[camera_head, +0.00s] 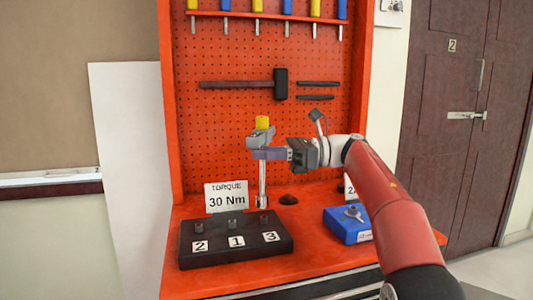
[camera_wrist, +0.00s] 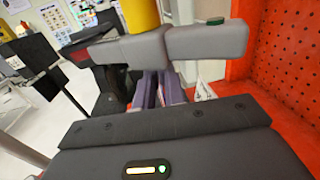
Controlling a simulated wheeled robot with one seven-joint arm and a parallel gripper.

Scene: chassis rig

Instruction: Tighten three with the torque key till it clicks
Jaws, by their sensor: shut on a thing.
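The torque key, with a yellow top (camera_head: 262,122), a grey head and a silver shaft (camera_head: 262,185), stands upright in the head view. My gripper (camera_head: 268,153) is shut on it just below the head, coming from the right. In the wrist view the purple fingers (camera_wrist: 165,88) close under the key's grey crossbar (camera_wrist: 208,42). A black block (camera_head: 225,256) carries three bolts labelled 2, 1 and 3 from left to right. The key's lower end appears just above and behind bolt three (camera_head: 265,220); I cannot tell whether they touch. The wrist view hides the lower end.
A sign (camera_head: 227,197) reading "TORQUE 30 Nm" stands behind the block. A blue box (camera_head: 345,226) with a small metal part on top sits to the right, with a partly hidden sign behind it. The red pegboard (camera_head: 225,65) with hung tools rises behind the red bench.

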